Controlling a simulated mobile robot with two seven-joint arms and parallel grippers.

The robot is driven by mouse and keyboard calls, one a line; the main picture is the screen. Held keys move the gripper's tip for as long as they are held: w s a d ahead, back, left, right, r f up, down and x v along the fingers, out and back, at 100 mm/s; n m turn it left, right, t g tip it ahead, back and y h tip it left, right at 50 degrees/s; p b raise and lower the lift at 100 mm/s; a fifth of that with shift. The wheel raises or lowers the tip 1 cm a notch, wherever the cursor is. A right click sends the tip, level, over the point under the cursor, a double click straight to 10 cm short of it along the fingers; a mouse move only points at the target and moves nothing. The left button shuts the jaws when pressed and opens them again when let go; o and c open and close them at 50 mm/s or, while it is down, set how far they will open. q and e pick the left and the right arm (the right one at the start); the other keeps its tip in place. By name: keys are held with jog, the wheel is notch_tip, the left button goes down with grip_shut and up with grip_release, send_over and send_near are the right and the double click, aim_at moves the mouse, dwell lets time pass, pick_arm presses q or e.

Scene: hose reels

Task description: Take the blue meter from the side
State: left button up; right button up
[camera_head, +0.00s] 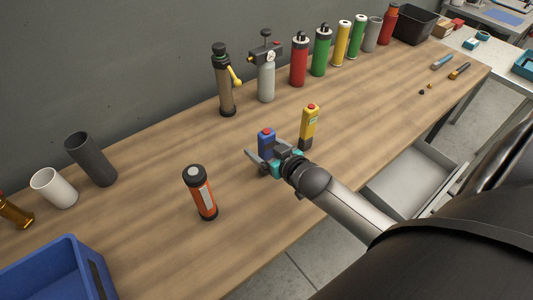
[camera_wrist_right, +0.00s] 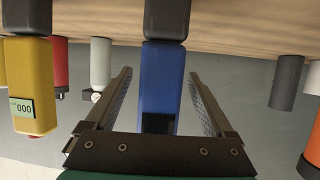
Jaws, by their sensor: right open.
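The blue meter (camera_head: 266,141) stands upright on the wooden table in the head view, with a red top. It also shows in the right wrist view (camera_wrist_right: 162,80), upside down, between the two fingers. My right gripper (camera_head: 262,161) is open, with its fingers on either side of the blue meter. In the right wrist view a gap shows between the meter and each finger (camera_wrist_right: 160,105). The gripper and wrist hide the meter's lower part in the head view. My left gripper is not in view.
A yellow meter (camera_head: 309,127) stands close behind my right gripper. An orange-and-black cylinder (camera_head: 201,193) stands to the left of it. Bottles, including a red one (camera_head: 299,60), line the wall side. A blue crate (camera_head: 57,272) is at the lower left.

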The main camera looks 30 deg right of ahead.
jog(key=shift+x, duration=0.75)
grip_shut()
